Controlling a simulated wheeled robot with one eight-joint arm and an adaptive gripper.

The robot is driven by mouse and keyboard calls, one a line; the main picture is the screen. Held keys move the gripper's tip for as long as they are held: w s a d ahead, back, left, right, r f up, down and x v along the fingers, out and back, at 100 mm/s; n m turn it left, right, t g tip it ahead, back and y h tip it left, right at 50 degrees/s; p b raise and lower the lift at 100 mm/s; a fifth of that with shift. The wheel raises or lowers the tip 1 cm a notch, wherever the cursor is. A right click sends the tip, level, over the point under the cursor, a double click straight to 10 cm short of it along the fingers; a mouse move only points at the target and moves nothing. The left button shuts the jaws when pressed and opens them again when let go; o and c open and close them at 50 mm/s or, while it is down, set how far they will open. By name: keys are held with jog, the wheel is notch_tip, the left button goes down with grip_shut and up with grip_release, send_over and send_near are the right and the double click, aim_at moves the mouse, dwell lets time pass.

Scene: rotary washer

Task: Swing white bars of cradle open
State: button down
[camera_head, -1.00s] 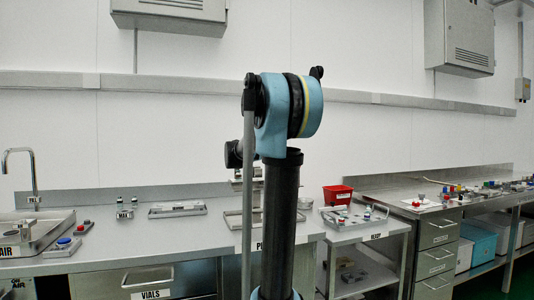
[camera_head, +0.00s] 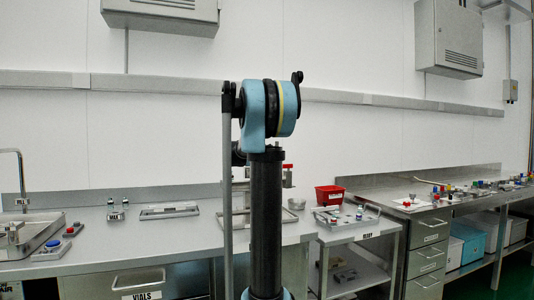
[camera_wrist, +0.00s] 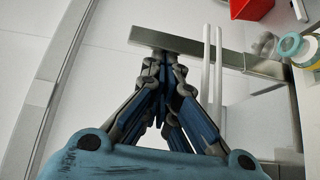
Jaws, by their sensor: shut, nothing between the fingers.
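In the wrist view my gripper (camera_wrist: 163,52) is shut and empty, its fingertips together close to a grey metal bar (camera_wrist: 195,50). I cannot tell if they touch it. Two parallel white bars (camera_wrist: 206,75) stand just right of the fingertips, apart from them; they seem to be the cradle's white bars. In the head view a red-topped metal stand (camera_head: 288,178) on the bench shows partly behind my arm. My arm hides much of it, and the white bars cannot be made out there. My gripper does not show in the head view.
A red bin (camera_head: 330,194) and a tray of small parts (camera_head: 345,218) stand to the right. The bin (camera_wrist: 250,8) also shows in the wrist view, near a teal-ringed round part (camera_wrist: 290,45). A flat tray (camera_head: 168,211) and a sink (camera_head: 30,238) lie left.

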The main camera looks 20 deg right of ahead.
jog(key=shift+s, duration=0.8)
